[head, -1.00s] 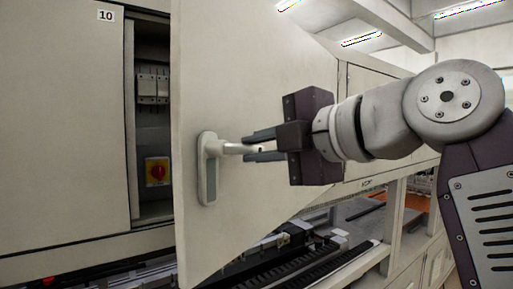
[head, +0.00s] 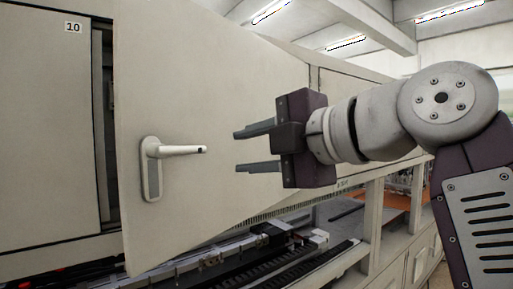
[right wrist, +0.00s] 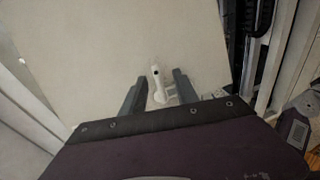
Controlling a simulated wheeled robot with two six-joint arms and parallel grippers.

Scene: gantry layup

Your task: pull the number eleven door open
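The beige door (head: 215,110) stands swung out from the cabinet front, ajar, with a narrow dark gap along its left edge. Its number is not visible. A white lever handle (head: 180,150) on a grey plate sits near the door's left edge. My right gripper (head: 240,149) is open and empty, to the right of the handle tip and apart from it. In the right wrist view the handle (right wrist: 158,84) shows between the two spread fingers (right wrist: 158,84). My left gripper is not in view.
A closed panel labelled 10 (head: 50,130) stands left of the door. Below the door is a bay with black rails (head: 290,262) and machine parts. More cabinet panels (head: 350,90) run on behind my right arm.

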